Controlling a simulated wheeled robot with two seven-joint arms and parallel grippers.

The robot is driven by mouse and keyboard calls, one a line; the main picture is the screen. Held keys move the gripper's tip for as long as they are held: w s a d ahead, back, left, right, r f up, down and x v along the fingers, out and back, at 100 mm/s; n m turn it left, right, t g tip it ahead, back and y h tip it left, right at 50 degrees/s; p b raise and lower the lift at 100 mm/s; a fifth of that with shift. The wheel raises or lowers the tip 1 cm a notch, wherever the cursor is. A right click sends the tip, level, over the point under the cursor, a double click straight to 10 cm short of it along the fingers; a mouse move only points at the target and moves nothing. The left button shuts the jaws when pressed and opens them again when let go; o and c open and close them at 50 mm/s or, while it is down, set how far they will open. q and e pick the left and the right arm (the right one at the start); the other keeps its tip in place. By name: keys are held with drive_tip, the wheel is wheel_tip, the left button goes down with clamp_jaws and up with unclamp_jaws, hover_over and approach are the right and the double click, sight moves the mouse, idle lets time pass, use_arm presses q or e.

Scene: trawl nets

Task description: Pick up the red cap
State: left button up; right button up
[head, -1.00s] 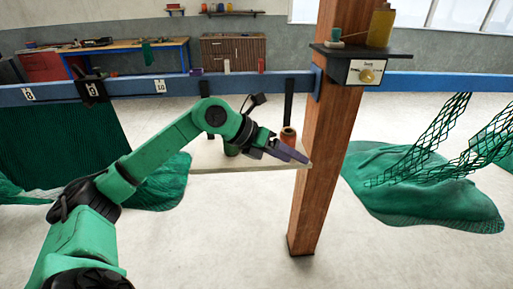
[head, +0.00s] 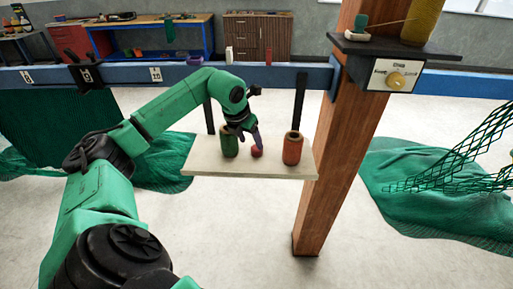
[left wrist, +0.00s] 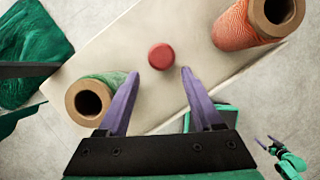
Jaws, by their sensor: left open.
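The red cap (head: 257,152) is a small round piece on the pale hanging shelf (head: 200,163), between two spools. In the left wrist view the red cap (left wrist: 161,56) lies just beyond the fingertips, about midway between their lines. My left gripper (head: 247,142) is above the shelf, close to the cap. Its purple fingers are spread open and empty in the left wrist view (left wrist: 157,75). In the head view the fingers partly overlap the cap's area. My right gripper does not show in the head view.
A green twine spool (head: 229,144) stands left of the cap, and an orange spool (head: 292,150) stands right of it. A wooden post (head: 335,150) rises at the shelf's right end. A blue rail (head: 130,75) runs behind. Green nets (head: 440,190) lie on the floor.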

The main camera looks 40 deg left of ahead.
sight(255, 148)
use_arm(q)
drive_tip(key=p+x, duration=0.1)
drive_tip(key=x, duration=0.1)
drive_tip(key=p+x, duration=0.1)
drive_tip(key=x, duration=0.1)
drive_tip(key=shift+w+d+f, duration=0.15)
drive_tip(key=shift+w+f, duration=0.1)
drive_tip(key=shift+w, duration=0.2)
drive_tip(key=shift+f, duration=0.35)
drive_tip(key=c, duration=0.5)
clamp_jaws()
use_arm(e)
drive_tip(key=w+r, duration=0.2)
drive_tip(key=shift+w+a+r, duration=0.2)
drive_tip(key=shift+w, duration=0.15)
